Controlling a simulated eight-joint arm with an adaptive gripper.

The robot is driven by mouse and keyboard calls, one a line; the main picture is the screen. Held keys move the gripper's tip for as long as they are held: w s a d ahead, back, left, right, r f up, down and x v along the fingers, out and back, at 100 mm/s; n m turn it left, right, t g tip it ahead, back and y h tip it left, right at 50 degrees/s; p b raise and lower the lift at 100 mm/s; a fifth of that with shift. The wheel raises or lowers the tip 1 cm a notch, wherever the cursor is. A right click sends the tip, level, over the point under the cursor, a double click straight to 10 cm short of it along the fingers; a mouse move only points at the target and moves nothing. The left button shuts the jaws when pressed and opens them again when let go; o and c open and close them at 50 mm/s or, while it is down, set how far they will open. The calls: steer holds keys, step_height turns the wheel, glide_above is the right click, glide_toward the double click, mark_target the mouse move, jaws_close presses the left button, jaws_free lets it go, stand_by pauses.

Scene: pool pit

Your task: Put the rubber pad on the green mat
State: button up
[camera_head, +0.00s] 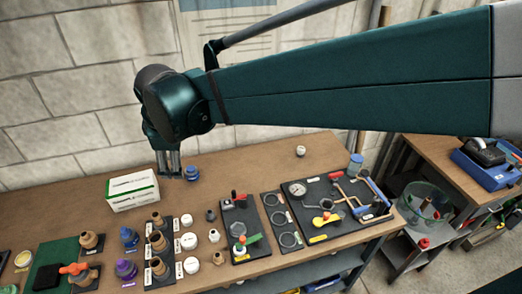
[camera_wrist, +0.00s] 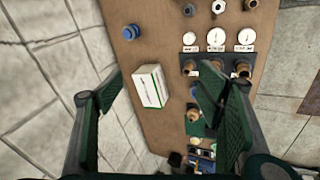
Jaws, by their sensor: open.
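The green mat (camera_head: 60,252) lies at the left front of the bench in the head view. A black square pad (camera_head: 47,277), likely the rubber pad, appears to lie on its front part; I cannot tell whether it is fully within the mat. An orange-handled piece (camera_head: 75,268) is beside the pad. In the wrist view, a patch of green mat (camera_wrist: 196,128) shows partly behind the right finger. In the wrist view my gripper (camera_wrist: 160,88) is open and empty.
The bench's back strip is mostly clear.

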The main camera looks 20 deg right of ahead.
steer(key=s+d+f+m+t, duration=0.1)
steer(key=s+d+m, duration=0.4)
steer(key=d, duration=0.4)
steer(key=s+d+f+m, duration=0.1)
steer(key=s+d+m, duration=0.4)
steer(key=d, duration=0.5)
steer(key=s+d+f+m+t+h, duration=0.1)
steer(key=s+d+m, duration=0.5)
steer(key=s+d, duration=0.3)
steer(key=shift+d+f+t, duration=0.3)
steer(key=shift+d+f, duration=0.05)
steer(key=shift+d, duration=0.1)
